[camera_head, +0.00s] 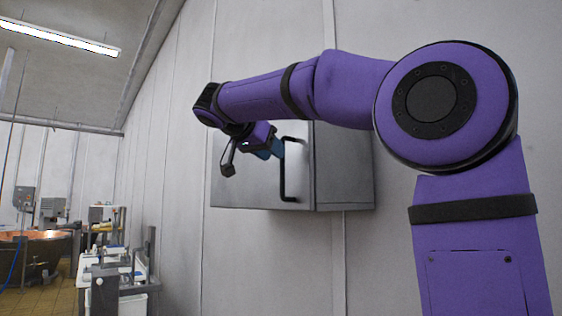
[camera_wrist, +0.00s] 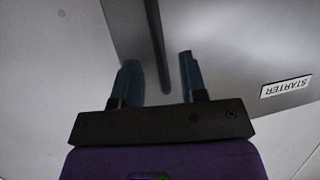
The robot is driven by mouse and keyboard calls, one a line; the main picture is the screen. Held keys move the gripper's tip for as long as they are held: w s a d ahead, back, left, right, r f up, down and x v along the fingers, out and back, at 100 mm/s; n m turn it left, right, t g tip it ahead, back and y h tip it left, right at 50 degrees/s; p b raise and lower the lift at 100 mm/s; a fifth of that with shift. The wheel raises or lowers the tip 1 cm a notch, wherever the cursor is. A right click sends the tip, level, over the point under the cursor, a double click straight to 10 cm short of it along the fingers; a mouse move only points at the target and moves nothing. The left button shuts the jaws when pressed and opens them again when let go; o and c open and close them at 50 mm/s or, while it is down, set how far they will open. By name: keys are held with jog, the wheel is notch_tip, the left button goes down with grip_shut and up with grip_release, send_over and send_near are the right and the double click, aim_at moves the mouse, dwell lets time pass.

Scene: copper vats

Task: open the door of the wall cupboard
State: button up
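The wall cupboard (camera_head: 345,172) is a grey metal box on the wall. Its door (camera_head: 243,185) looks shut in the head view. A black vertical bar handle (camera_head: 283,183) stands near the door's right edge. My gripper (camera_head: 274,149) is at the upper part of this handle. In the wrist view my gripper (camera_wrist: 160,72) has its two blue fingers apart. The dark handle bar (camera_wrist: 153,40) runs into the space between them, with gaps showing on both sides. I cannot tell how deep the bar sits between the fingers.
The pale panelled wall (camera_head: 270,250) is bare below the cupboard. A copper vat (camera_head: 35,252) and a white work table with equipment (camera_head: 120,275) stand far off at the left. My arm crosses in front of the cupboard's upper part.

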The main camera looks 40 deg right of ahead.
aim_at(287, 183)
jog(key=shift+x, duration=2.35)
grip_shut()
